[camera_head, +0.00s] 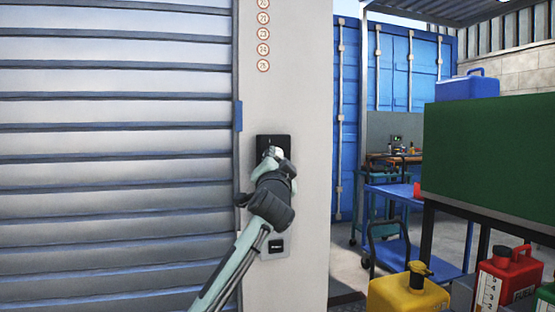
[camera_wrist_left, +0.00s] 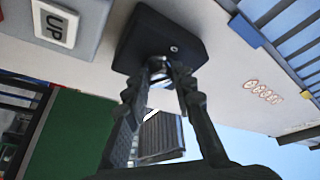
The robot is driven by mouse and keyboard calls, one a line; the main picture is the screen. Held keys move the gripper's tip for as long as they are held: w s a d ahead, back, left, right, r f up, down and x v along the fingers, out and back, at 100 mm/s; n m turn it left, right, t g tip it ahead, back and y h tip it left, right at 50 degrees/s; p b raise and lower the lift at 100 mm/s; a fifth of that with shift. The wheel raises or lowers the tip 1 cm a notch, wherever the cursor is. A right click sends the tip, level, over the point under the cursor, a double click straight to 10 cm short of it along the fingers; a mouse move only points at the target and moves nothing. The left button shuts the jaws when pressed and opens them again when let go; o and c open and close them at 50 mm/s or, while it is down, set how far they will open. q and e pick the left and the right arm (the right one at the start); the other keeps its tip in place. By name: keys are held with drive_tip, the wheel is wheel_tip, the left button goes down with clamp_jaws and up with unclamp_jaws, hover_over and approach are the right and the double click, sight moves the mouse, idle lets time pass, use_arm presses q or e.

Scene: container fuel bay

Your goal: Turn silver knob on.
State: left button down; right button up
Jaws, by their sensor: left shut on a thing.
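The silver knob (camera_wrist_left: 159,72) sits on a black box (camera_wrist_left: 172,40) fixed to a pale wall post. The black box also shows in the head view (camera_head: 268,143), with my gripper covering its lower part. My left gripper (camera_wrist_left: 162,78) is at the box, its two fingers shut on the knob, one on each side; it also shows in the head view (camera_head: 277,158). A small round mark shows on the box face beside the knob. In the head view the knob is mostly hidden by the fingers. My right gripper is not in view.
A grey panel with an UP button (camera_wrist_left: 57,24) is near the box. A ribbed shutter (camera_head: 115,150) fills the left. At right stand a green board (camera_head: 490,155), a yellow fuel can (camera_head: 405,297), a red can (camera_head: 512,280) and a blue cart (camera_head: 405,256).

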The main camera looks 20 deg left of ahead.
use_arm(q)
drive_tip(key=m+h, duration=0.1)
drive_tip(key=m, duration=0.2)
drive_tip(key=m+g, duration=0.1)
drive_tip(key=m, duration=0.1)
drive_tip(key=shift+s+r+m+h, duration=0.1)
drive_tip(key=shift+r+m+h, duration=0.1)
drive_tip(key=shift+m+h, duration=0.2)
drive_tip(key=shift+g, duration=0.3)
drive_tip(key=c, duration=1.3)
unclamp_jaws()
drive_tip(key=shift+o, duration=0.2)
drive_tip(key=v, duration=1.2)
